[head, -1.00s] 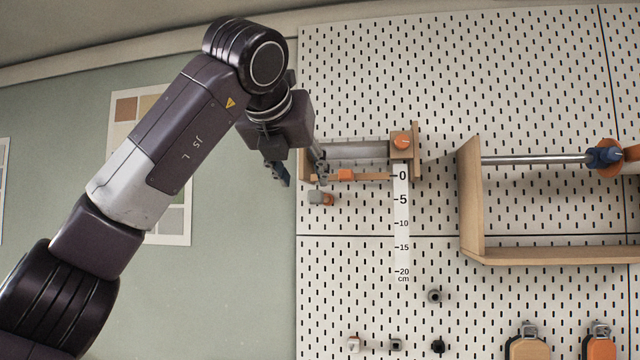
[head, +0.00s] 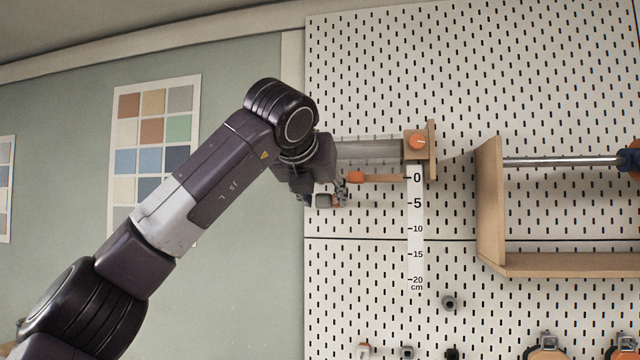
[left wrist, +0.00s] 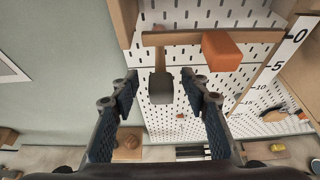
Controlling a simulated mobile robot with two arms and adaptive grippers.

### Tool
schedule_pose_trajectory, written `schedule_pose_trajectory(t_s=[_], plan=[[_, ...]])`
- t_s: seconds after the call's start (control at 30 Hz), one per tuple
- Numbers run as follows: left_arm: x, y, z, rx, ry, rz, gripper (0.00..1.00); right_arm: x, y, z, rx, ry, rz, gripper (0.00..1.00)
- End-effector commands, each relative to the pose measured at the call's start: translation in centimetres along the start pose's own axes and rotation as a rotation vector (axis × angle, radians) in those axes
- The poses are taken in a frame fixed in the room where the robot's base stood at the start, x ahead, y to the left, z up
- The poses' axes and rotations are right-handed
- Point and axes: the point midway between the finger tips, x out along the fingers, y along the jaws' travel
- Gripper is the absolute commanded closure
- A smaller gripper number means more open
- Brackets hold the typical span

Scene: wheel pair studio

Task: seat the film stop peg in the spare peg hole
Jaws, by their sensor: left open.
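My left gripper (head: 324,197) is open at the left edge of the pegboard, below the wooden bar. In the left wrist view its two fingertips (left wrist: 160,84) stand on either side of a grey-headed peg (left wrist: 161,88), with gaps showing at both sides. This looks like the film stop peg; it also shows in the head view (head: 324,201), partly hidden by the fingers. An orange block (head: 356,177) sits on the wooden bar (head: 388,178) just above and to the right of it. I cannot tell which hole is the spare one. My right gripper is not in view.
A scale strip (head: 415,230) hangs right of the bar. A grey roller (head: 368,150) and an orange-knobbed wooden bracket (head: 417,143) are above. A wooden frame (head: 490,200) stands out at the right. A round grey fitting (head: 450,302) is lower on the board.

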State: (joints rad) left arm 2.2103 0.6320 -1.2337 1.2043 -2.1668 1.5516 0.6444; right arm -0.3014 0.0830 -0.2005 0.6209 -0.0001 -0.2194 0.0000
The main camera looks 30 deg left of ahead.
Motion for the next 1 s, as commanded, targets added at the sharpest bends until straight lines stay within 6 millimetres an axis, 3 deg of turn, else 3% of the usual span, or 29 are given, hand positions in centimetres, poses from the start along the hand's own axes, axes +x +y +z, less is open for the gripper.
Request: schedule_pose_trajectory(t_s=[0.27,0.63,0.67,0.7,0.87,1.0], plan=[[0.15,-0.03,-0.02,0.0,-0.001,-0.001,0.58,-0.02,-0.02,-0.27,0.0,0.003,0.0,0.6],[0.13,-0.04,-0.02,0.0,-0.001,-0.001,0.99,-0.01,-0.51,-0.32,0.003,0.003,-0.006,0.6],[0.13,-0.04,-0.02,0.0,-0.001,-0.001,1.0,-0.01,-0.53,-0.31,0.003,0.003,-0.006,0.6],[0.13,-0.03,-0.02,0.0,-0.001,-0.001,0.82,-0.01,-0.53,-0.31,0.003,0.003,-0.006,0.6],[0.13,-0.04,-0.02,0.0,-0.001,-0.001,1.0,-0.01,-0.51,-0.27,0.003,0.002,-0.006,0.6],[0.11,-0.05,-0.01,0.0,-0.001,-0.001,1.0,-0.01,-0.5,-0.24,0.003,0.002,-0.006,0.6]])
